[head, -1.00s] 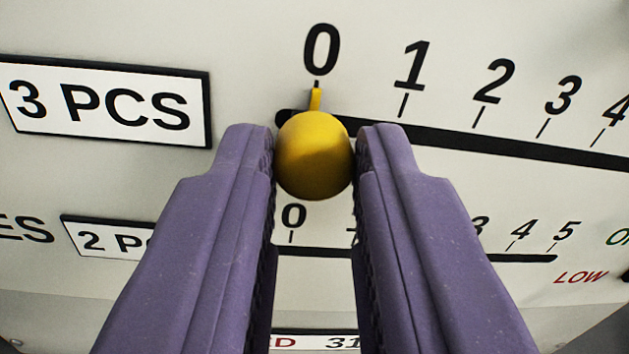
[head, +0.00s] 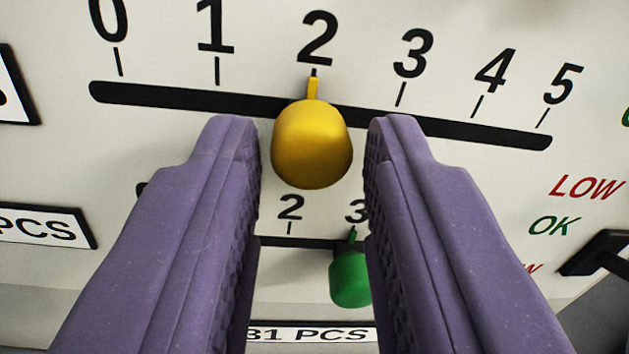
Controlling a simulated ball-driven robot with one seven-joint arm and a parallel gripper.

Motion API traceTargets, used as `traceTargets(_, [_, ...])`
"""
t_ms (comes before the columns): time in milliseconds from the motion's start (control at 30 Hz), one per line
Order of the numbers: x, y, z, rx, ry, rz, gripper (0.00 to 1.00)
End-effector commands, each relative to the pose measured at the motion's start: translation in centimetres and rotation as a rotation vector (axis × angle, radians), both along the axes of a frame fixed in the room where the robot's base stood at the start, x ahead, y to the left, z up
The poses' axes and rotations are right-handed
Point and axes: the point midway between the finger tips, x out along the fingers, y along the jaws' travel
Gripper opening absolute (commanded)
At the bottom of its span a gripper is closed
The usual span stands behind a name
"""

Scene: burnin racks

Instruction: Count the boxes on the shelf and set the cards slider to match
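A yellow slider knob (head: 312,145) sits on the upper black slot (head: 200,97), its pointer at 2 on a scale from 0 to 5. My gripper (head: 314,150) has its purple fingers on either side of the yellow knob, with a gap on each side; it is open and holds nothing. A green knob (head: 350,280) sits on the lower slot (head: 300,242), its pointer at 3, partly hidden by my right finger. No slider name is readable, so I cannot tell which is the cards slider. No shelf or boxes are in view.
A label ending in PCS (head: 45,228) is at the left, and a label reading 31 PCS (head: 312,335) is below. LOW and OK markings (head: 553,226) and a black part (head: 597,252) are at the right. The upper slot is clear on both sides of the yellow knob.

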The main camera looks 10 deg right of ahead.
Motion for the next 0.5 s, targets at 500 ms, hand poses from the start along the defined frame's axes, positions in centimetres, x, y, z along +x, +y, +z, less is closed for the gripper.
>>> traceTargets(500, [-1.8, 0.1, 0.2, 0.001, -0.001, -0.001, 0.49])
